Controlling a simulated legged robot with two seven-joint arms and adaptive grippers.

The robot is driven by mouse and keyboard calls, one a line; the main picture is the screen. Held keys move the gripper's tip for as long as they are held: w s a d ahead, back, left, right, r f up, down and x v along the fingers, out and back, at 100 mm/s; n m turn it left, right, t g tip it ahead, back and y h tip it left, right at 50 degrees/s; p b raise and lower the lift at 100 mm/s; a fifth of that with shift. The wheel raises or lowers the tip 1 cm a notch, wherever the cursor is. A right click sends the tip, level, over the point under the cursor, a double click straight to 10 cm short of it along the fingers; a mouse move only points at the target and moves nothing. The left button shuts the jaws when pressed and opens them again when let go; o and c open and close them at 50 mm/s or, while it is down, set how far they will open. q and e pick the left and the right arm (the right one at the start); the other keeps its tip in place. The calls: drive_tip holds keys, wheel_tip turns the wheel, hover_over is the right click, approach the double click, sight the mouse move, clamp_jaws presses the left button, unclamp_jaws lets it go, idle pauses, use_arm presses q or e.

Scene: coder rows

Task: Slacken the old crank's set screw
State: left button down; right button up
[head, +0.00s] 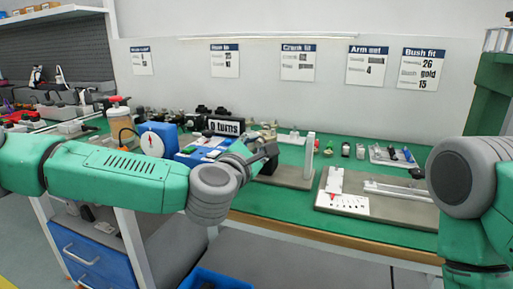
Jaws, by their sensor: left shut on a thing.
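My left arm reaches across from the left, and my left gripper (266,152) is over the green bench beside a grey base plate (290,180) with a pale upright post (309,155). The gripper is shut on a small dark thing, mostly hidden by the fingers. I cannot tell what it is. A display reading "0 turns" (224,127) stands just behind and left of the gripper. The old crank and its set screw cannot be made out at this size. My right arm shows at the right edge, but its gripper is out of view.
A blue box with a white dial (158,140) and a blue-white tray (203,148) stand left of the gripper. A board with a white scale card (342,204) lies to the right. Small parts line the back. Green bench (272,205) is bare along the front.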

use_arm(q)
drive_tip(key=shift+a+f, duration=0.1)
drive_tip(key=shift+f, duration=0.25)
drive_tip(key=c, duration=1.4)
unclamp_jaws()
drive_tip(key=shift+w, duration=0.2)
drive_tip(key=shift+r, duration=0.15)
drive_tip(key=shift+s, duration=0.2)
drive_tip(key=v, duration=1.1)
drive_tip(key=shift+s+a, duration=0.2)
drive_tip(key=shift+s, duration=0.1)
